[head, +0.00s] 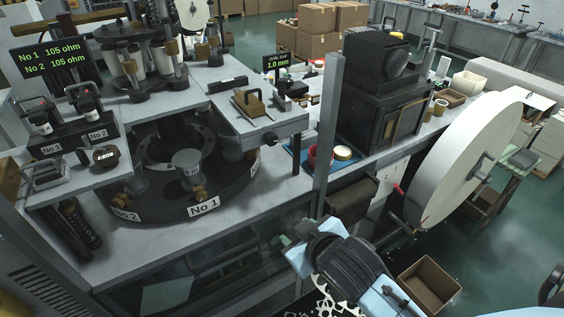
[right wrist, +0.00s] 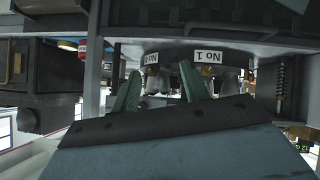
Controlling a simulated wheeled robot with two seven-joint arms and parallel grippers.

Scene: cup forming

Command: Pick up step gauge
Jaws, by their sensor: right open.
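I cannot identify the step gauge for certain. In the head view, a small brass-coloured block with a handle (head: 248,102) sits on the raised grey shelf, beside a dark flat bar (head: 228,84). Small dark fixtures (head: 284,90) stand to the right of it, below the curl gap display. My right gripper (right wrist: 158,85) is open and empty, its two green fingers apart in the right wrist view. In the head view my right arm is low in front of the bench, well away from the shelf; its fingertips are not clear there. My left gripper is not in view.
A dark turntable (head: 176,206) labelled No 1 and No 2 stands on the bench. A large white wheel (head: 464,160) and a cardboard box (head: 428,284) are to the right. The front bench strip is clear.

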